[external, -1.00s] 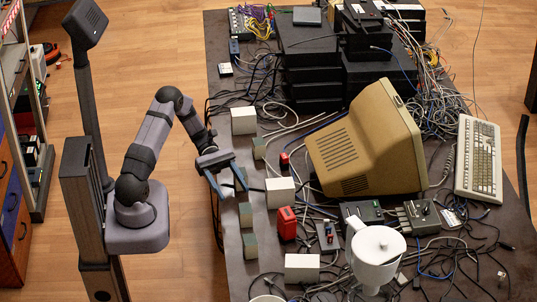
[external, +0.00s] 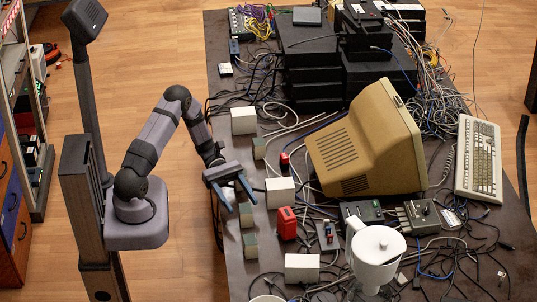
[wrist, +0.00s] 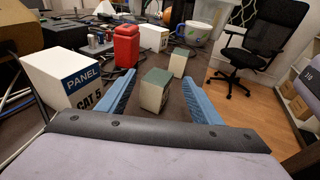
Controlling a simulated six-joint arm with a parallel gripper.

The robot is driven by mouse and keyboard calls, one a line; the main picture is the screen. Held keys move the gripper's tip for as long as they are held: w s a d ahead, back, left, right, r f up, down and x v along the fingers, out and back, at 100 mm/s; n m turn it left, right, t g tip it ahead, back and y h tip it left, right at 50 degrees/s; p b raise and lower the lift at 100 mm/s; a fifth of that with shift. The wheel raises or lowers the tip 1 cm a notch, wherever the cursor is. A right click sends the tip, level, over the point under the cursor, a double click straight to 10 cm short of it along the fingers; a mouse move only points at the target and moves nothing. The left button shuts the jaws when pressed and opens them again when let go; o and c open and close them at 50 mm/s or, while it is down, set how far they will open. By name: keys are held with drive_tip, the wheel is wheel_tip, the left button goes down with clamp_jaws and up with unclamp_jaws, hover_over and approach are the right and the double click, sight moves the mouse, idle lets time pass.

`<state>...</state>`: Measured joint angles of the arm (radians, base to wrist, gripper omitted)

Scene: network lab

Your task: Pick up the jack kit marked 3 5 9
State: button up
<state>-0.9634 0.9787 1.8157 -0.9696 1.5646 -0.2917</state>
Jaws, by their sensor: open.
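Small pale boxes with grey-green tops stand in a line along the left side of the dark table; I cannot read 3 5 9 on any of them. In the wrist view one small box (wrist: 155,90) stands ahead, between the lines of my two blue fingers, and it appears upright. It is probably the box (external: 247,216) just below my fingertips in the external view. A second small box (wrist: 180,62) stands behind it. Other small boxes (external: 250,246) and (external: 259,148) show in the external view. My gripper (external: 239,204) is open and empty above the table edge.
A white box (wrist: 62,75) lettered PANEL CAT 5 stands close on the left in the wrist view. A red container (external: 286,223) and another white box (external: 280,192) are right of my gripper. A beige monitor (external: 360,150) and cables fill the table further right.

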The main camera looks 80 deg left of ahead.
sight(242, 205)
drive_tip(key=shift+x, duration=0.9)
drive_tip(key=c, duration=1.4)
drive_tip(key=shift+o, duration=0.2)
drive_tip(key=shift+r, duration=0.1)
wheel_tip(242, 205, up, 10)
